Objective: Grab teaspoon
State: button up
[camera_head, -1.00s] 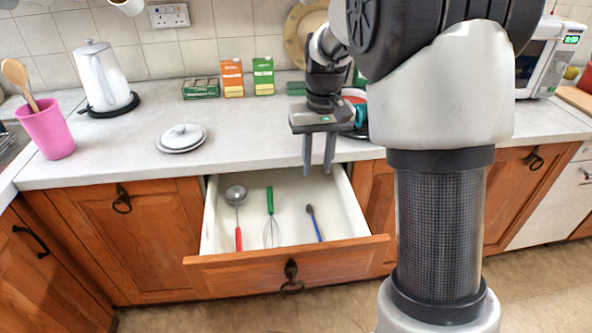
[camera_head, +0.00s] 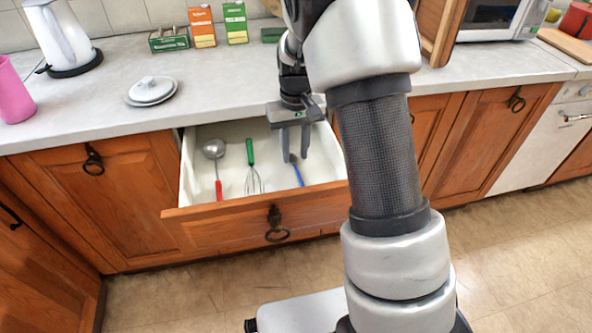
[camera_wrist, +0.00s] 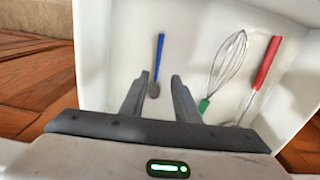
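The teaspoon (camera_head: 298,174), with a blue handle and a dark bowl, lies on the floor of the open white-lined drawer (camera_head: 254,205), toward its right side. My gripper (camera_head: 294,158) is above the drawer, fingers pointing down. In the wrist view my gripper (camera_wrist: 160,76) is open, with nothing between its fingers; in the head view the fingers partly cover the spoon's bowl. The height gap to the spoon is hard to judge.
A green-handled whisk (camera_head: 252,167) and a red-handled ladle (camera_head: 215,165) lie left of the teaspoon in the drawer. The counter (camera_head: 110,95) overhangs the drawer's back. A lidded white dish (camera_head: 152,90) and several small boxes (camera_head: 202,27) stand on the counter.

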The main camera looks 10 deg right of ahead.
aim_at(296, 168)
jog(key=f, duration=0.1)
jog(key=f+b, duration=0.1)
jog(key=f, duration=0.3)
jog(key=shift+w+d+b, duration=0.25)
jog(key=shift+w+b, duration=0.1)
jog(key=shift+w, duration=0.05)
jog(key=shift+r, duration=0.1)
grip_shut()
